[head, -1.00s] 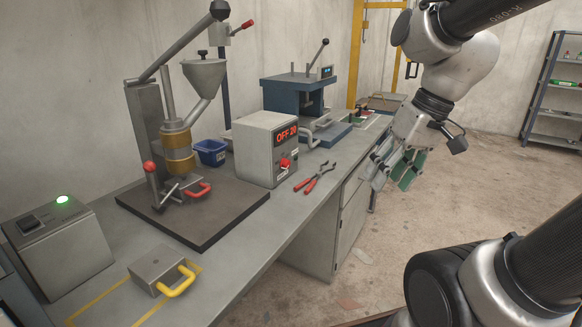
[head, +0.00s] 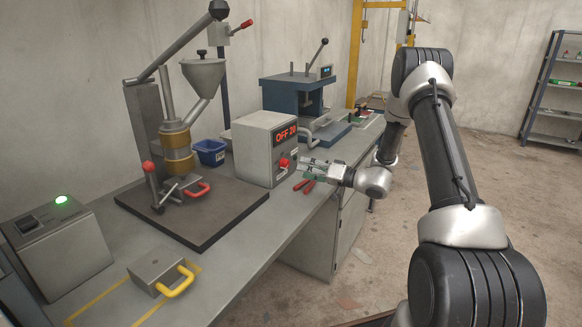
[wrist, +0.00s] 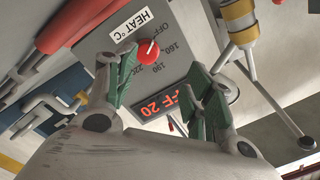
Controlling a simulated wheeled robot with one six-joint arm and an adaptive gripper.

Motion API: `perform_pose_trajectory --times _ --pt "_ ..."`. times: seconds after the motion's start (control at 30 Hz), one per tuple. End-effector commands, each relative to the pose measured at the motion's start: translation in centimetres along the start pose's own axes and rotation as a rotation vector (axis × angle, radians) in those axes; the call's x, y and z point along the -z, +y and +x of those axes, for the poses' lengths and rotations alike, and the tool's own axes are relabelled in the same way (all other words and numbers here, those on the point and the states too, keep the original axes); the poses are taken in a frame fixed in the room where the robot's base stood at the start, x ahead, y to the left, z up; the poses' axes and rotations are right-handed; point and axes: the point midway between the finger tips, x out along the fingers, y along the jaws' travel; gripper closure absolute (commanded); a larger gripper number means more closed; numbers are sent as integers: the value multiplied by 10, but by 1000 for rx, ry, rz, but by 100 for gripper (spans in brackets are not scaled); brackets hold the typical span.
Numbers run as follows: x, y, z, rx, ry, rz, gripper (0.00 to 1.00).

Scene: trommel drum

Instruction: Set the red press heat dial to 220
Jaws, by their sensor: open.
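The red heat dial (head: 284,163) sits on the front of a grey control box (head: 262,150). In the wrist view the red dial (wrist: 148,52) is round, under a HEAT °C label, with OFF, 160, 190 and 220 marks around it. Its white pointer line appears turned toward OFF. The box's lit display (wrist: 157,104) reads OFF 20. My gripper (head: 301,167) is open in front of the box, close to the dial. In the wrist view its green-padded fingers (wrist: 163,62) stand apart, with the dial beyond and between their tips. I see no contact.
Red-handled pliers (head: 308,185) lie on the bench just below my gripper, partly covered. A blue press (head: 290,95) stands behind the box. A funnel press (head: 178,140) on a dark base plate (head: 225,212) is to the left. Open floor lies right of the bench.

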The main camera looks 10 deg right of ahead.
Motion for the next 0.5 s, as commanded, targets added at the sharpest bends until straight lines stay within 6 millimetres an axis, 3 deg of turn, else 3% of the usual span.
perform_pose_trajectory --times 0.03,0.17,0.5 --pt "0 11 0 -9 23 -6 47" --pt "2 20 5 -19 51 -21 47" --pt "4 20 59 -17 49 -22 47"
